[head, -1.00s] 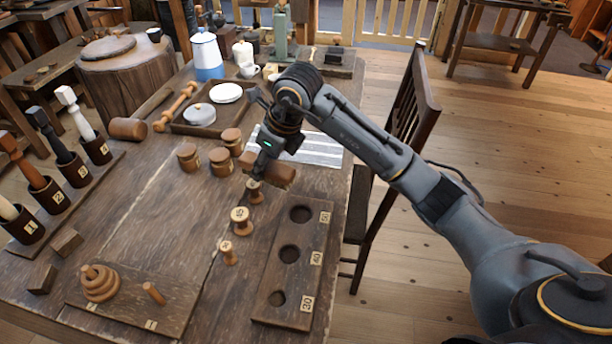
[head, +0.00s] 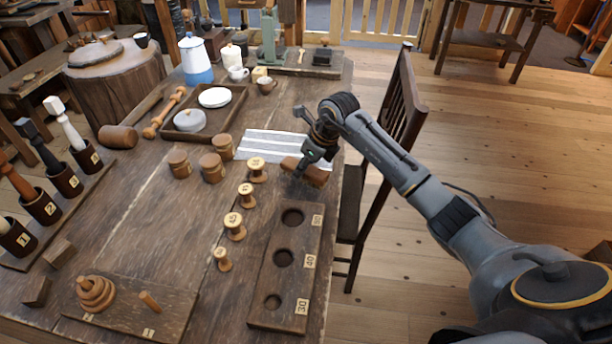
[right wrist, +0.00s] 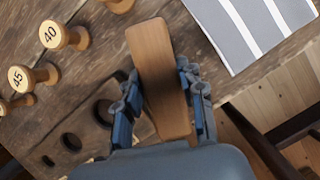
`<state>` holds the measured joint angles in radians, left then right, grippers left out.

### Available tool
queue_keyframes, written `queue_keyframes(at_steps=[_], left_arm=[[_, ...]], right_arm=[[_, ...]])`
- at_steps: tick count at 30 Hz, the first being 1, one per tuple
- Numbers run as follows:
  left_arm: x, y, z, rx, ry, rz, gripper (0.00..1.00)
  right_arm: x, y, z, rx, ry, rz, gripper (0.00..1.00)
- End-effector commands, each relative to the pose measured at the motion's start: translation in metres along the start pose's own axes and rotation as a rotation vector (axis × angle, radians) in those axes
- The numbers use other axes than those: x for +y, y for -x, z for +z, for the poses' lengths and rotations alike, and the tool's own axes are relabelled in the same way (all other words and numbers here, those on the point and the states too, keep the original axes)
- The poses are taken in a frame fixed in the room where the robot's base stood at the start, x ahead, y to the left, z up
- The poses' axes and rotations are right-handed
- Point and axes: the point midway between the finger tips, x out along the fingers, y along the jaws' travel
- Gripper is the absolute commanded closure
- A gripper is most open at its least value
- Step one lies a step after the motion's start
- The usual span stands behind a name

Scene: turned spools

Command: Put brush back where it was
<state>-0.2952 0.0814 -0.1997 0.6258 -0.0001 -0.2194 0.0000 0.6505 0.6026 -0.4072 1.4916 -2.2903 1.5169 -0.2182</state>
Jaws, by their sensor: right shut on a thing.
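The brush (head: 306,171), a brown wooden block, is in my right gripper near the table's right edge, just in front of the striped cloth (head: 262,147). In the right wrist view, the brush (right wrist: 158,75) lies between the two fingers of my right gripper (right wrist: 165,100), which touch its sides. Its underside is hidden, and I cannot tell whether it touches the table. My left gripper is not in view.
Several numbered spools (head: 235,227) stand in a row left of the brush. A board with three round holes (head: 284,258) lies in front. Lidded wooden jars (head: 211,168) stand to the left. A chair (head: 401,110) stands right of the table.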

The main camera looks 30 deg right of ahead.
Motion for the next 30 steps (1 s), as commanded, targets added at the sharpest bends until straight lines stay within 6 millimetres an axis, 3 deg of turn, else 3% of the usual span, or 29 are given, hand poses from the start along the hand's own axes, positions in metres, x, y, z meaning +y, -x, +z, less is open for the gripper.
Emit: queue_keyframes(at_steps=[9,20,21,23,30], left_arm=[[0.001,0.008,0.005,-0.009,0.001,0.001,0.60],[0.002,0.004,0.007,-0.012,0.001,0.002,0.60],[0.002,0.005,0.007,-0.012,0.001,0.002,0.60],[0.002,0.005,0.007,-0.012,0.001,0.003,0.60],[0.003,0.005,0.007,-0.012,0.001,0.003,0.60]], right_arm=[[-0.006,-0.033,-0.017,0.001,-0.002,0.003,0.95],[-0.007,-0.039,-0.019,-0.001,0.000,-0.001,0.95],[-0.007,-0.037,-0.018,0.000,0.000,0.000,0.53],[-0.007,-0.037,-0.018,0.000,0.000,0.000,0.41],[-0.006,-0.037,-0.018,0.000,0.000,0.000,0.39]])
